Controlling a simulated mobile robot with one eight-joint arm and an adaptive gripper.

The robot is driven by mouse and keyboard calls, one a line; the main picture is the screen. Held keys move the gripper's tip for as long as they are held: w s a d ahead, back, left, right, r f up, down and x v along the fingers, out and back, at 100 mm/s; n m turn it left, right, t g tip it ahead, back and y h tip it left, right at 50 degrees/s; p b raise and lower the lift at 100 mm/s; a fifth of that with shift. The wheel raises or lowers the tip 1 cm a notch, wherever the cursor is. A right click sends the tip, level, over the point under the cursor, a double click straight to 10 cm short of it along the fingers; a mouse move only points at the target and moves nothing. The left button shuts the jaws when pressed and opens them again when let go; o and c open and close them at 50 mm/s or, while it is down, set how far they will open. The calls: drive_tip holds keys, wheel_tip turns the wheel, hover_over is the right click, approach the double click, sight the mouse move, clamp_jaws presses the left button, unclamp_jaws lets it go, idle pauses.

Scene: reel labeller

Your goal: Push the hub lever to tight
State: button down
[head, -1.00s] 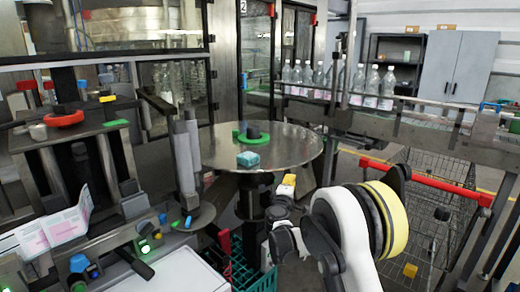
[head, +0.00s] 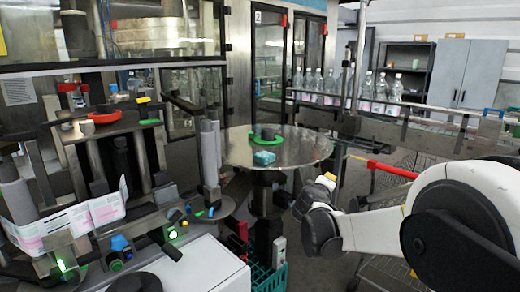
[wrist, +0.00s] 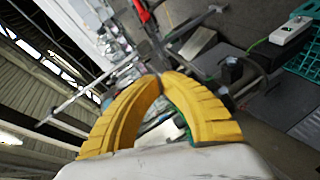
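A round metal table (head: 310,150) stands in the middle of the head view. On it are a green piece with a dark knob (head: 266,134) and a small teal block (head: 264,158). I cannot tell whether the green piece is the hub lever, and I read no tight mark. My gripper's yellow fingers fill the middle of the wrist view (wrist: 161,78); their tips meet with nothing seen between them. In the head view a yellow bit of my gripper (head: 328,179) shows below and right of the round table, apart from it.
At left stands a labelling machine with a red ring (head: 106,117), a printed label strip (head: 75,222) and a white cabinet top (head: 190,268). A teal crate (head: 266,277) is under the round table. A bottle conveyor (head: 400,120) runs behind, with a red-handled wire cart (head: 392,170) at right.

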drive_tip(key=s+d+m+g+y, duration=0.1)
drive_tip(key=s+m+g, duration=0.15)
drive_tip(key=s, duration=0.95)
drive_tip(key=s+d+m+g+y, duration=0.1)
drive_tip(key=s+d+m+g, duration=0.15)
drive_tip(key=s, duration=0.85)
drive_tip(key=s+a+f+m+g+y, duration=0.1)
drive_tip(key=s+a+f+m+y, duration=0.1)
drive_tip(key=s, duration=0.7)
drive_tip(key=s+a+f+m+y, duration=0.1)
drive_tip(key=s+a+f, duration=0.3)
drive_tip(key=s, duration=0.6)
drive_tip(key=shift+s+a+f+m+g+y, duration=0.15)
drive_tip(key=shift+a+f+m+g+y, duration=0.25)
drive_tip(key=shift+f+y, duration=0.25)
drive_tip(key=shift+r, duration=0.1)
